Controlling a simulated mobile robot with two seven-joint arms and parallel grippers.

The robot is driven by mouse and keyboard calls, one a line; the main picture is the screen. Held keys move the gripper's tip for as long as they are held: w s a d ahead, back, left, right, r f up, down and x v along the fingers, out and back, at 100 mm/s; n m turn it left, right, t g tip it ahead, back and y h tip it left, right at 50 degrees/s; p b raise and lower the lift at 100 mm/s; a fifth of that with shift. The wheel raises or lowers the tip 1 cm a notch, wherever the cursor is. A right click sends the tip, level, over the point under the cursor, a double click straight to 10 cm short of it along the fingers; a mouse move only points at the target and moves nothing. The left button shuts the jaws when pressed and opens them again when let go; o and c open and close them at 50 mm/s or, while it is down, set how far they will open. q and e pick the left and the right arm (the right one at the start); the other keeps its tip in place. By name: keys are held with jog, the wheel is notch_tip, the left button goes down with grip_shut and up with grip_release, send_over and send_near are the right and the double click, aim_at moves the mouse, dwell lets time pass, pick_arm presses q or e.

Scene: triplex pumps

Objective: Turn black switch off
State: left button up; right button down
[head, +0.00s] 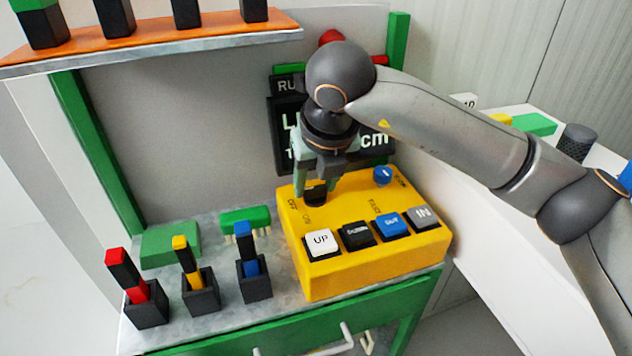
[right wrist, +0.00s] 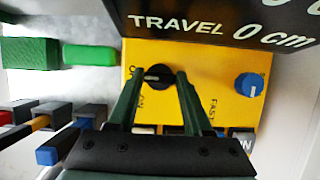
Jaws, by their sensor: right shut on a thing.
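The black switch (head: 315,193) is a round knob on top of the yellow control box (head: 300,270), beside the printed words OFF and ON. My right gripper (head: 317,188) reaches down onto it from above, its fingers shut on the switch. In the right wrist view the black switch (right wrist: 158,76) shows between the tips of the two green fingers (right wrist: 160,80). The labels are partly covered by the fingers, and I cannot tell clearly which one the switch points to. My left gripper is not in view.
A blue knob (head: 383,175) sits right of the switch. White UP (head: 321,242), black (head: 358,234), blue (head: 392,226) and grey (head: 422,217) buttons line the box's front. Red, yellow and blue-handled levers (head: 190,265) stand left. A display panel (head: 282,115) rises close behind.

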jog(key=c, duration=0.6)
grip_release()
jog(key=v, duration=0.5)
jog(key=shift+r, duration=0.15)
jog(key=s+d+b, duration=0.1)
jog(key=s+d, duration=0.2)
jog(key=s, duration=0.8)
jog(key=shift+s+d, duration=0.25)
jog(key=shift+d, duration=0.05)
